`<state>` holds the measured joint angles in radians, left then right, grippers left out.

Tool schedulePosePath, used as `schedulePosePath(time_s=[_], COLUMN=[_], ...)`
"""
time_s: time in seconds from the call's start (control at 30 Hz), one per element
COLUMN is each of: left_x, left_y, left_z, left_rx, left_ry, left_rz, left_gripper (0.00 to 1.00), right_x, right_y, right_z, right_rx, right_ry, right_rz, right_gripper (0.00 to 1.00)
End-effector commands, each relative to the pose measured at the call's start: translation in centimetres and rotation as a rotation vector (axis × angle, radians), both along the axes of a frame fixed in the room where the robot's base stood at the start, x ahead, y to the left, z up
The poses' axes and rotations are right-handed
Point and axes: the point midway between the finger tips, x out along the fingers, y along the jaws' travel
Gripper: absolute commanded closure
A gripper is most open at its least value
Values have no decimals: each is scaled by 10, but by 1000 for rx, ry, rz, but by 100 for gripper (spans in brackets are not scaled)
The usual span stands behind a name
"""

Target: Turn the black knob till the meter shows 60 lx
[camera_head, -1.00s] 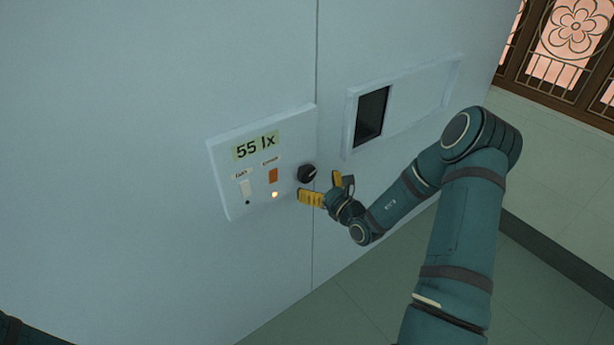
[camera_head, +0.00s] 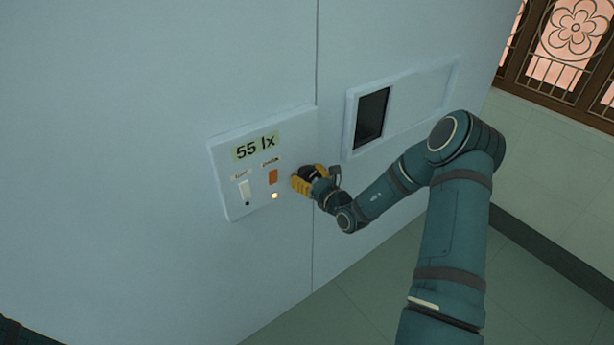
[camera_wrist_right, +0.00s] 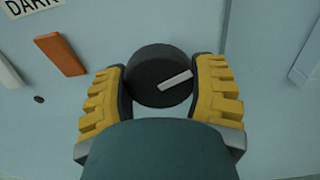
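The meter (camera_head: 255,147) on the wall panel reads 55 lx. The black knob (camera_wrist_right: 150,82) is round with a white pointer line that slants up to the right in the right wrist view. In the head view the knob is mostly hidden by my right gripper (camera_head: 313,177). In the right wrist view the yellow-backed fingers of my right gripper (camera_wrist_right: 160,85) stand on both sides of the knob, with no clear gap seen; they look shut on it. My left gripper is out of view.
The light panel (camera_head: 228,200) also carries a white switch (camera_head: 245,189), an orange switch (camera_head: 273,177) and a lit lamp (camera_head: 275,196). A framed recess with a dark opening (camera_head: 371,115) is to the right. Open floor (camera_head: 400,275) lies below.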

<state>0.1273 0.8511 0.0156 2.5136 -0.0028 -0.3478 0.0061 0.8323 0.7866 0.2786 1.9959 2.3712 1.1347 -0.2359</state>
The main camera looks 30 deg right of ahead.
Motion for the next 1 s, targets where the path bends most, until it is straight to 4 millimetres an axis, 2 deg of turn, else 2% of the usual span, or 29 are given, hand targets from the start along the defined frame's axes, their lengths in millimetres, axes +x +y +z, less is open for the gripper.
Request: schedulePosePath(time_s=[0.3, 0.57, 0.6, 0.67, 0.7, 1.0], left_x=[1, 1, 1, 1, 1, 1], left_y=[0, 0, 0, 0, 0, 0], left_z=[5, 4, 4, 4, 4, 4], left_rx=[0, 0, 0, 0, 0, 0], left_ry=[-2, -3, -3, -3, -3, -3], left_rz=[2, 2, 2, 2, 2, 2], left_gripper=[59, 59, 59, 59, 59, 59], right_x=[0, 0, 0, 0, 0, -1], right_y=[0, 0, 0, 0, 0, 0], right_z=[0, -1, -1, -1, -1, -1], right_rx=[-160, -167, -167, -166, -166, -166], right_ry=[-11, -12, -11, -11, -12, -12], right_rz=[2, 1, 1, 1, 1, 1], right_gripper=[76, 76, 30, 9, 5, 5])
